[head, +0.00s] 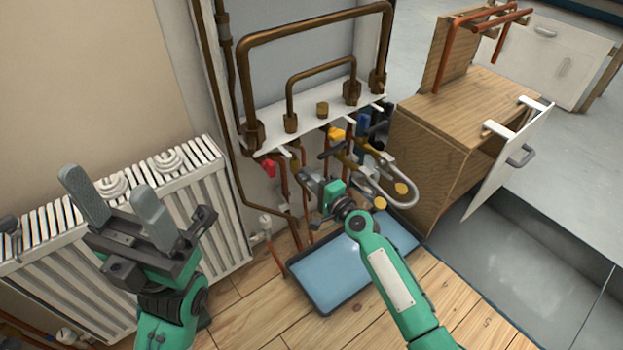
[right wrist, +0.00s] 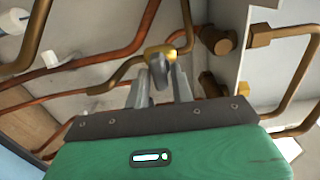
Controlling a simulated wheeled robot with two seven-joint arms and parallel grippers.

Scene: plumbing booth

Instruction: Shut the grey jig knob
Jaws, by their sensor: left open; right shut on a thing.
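The grey jig knob (right wrist: 158,82) shows in the right wrist view between my right fingers, in front of a brass valve body (right wrist: 160,52) on a copper pipe. My right gripper (right wrist: 161,87) is shut on it; the fingers hide part of the knob, so its turn angle is unclear. In the head view my right gripper (head: 318,182) is among the pipes below the white shelf, and the knob cannot be made out there. My left gripper (head: 118,203) is open and empty, raised in front of the radiator, well away from the pipes.
A white radiator (head: 60,270) stands at left. A blue tray (head: 335,275) lies on the floor beneath the pipes. Red (head: 269,168), yellow (head: 338,134) and blue (head: 363,124) handles crowd around the right gripper. A wooden cabinet (head: 440,140) with an open door stands at right.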

